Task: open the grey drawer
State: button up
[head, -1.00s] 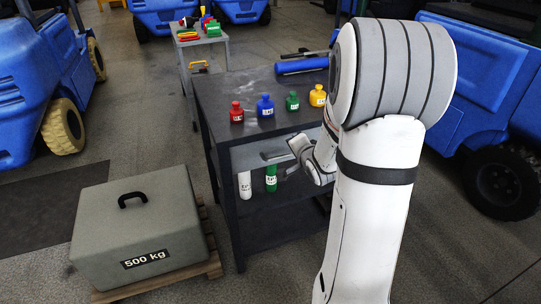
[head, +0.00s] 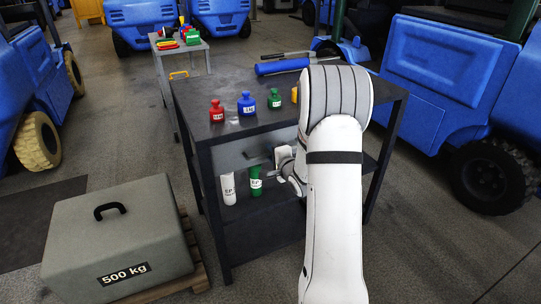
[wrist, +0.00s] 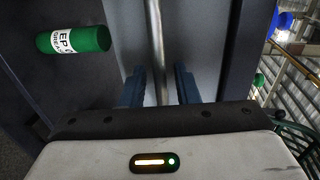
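The grey drawer (head: 226,157) sits under the dark tabletop, its front looking flush with the frame. In the head view my gripper (head: 262,155) is at the drawer front, and my arm hides the drawer's right part. In the wrist view a round metal handle bar (wrist: 156,45) runs between the two dark blue fingers of my gripper (wrist: 160,86). The fingers are open, one on each side of the bar, with a visible gap on both sides. The drawer front (wrist: 195,35) shows behind the bar.
Red (head: 217,111), blue (head: 246,104) and green (head: 275,99) weights stand on the table (head: 190,92). White (head: 228,188) and green (head: 255,181) cylinders stand on the lower shelf. A 500 kg block (head: 118,240) sits on a pallet at the left. Blue vehicles stand around.

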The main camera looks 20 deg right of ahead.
jog(key=shift+w, duration=0.1)
grip_shut()
dwell(0.3)
